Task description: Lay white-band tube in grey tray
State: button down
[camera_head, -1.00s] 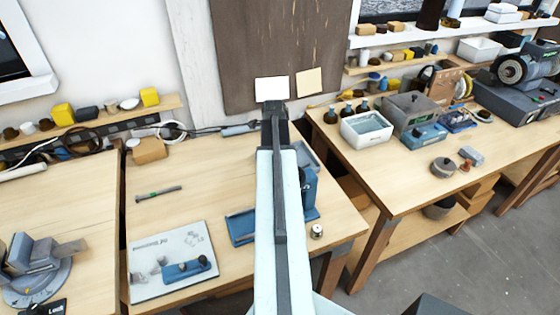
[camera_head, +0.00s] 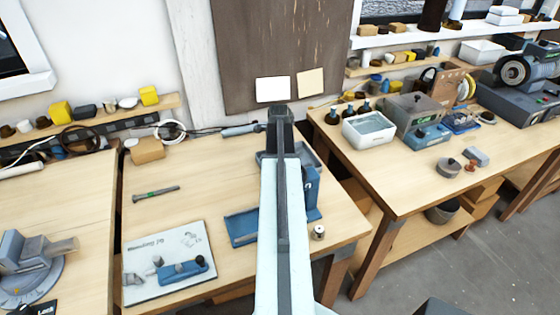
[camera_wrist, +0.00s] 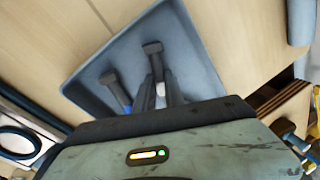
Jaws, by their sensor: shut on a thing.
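The grey tray (camera_wrist: 202,72) fills the middle of the wrist view. In the head view it shows partly behind my arm (camera_head: 314,163). My gripper (camera_wrist: 166,84) is over the tray and shut on a dark tube (camera_wrist: 155,60) with a white band low between the fingers. The tube's wide dark end points away from the wrist. I cannot tell if it touches the tray floor. A blue-band tube (camera_wrist: 115,90) lies in the tray, left of the held one. In the head view my gripper (camera_head: 280,112) is small and hides what it holds.
A green-band tube (camera_head: 157,193) lies on the table to the left. A white board (camera_head: 180,245) with a blue holder and a blue stand (camera_head: 312,190) are nearer me. A cardboard-coloured block (camera_head: 147,150) stands at the back.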

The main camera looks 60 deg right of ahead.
jog(key=shift+s+a+f, duration=0.1)
jog(key=shift+a+f, duration=0.05)
jog(key=shift+f, duration=0.1)
jog(key=c, duration=1.4)
grip_release()
jog(key=shift+a, duration=0.1)
jog(key=shift+r+p, duration=0.4)
jog(key=shift+r, duration=0.05)
jog(key=w+p+v, duration=0.1)
jog(key=p+v, duration=1)
jog(key=shift+s+r+p, duration=0.35)
jog(key=shift+s+r, duration=0.05)
jog(key=shift+r, duration=0.05)
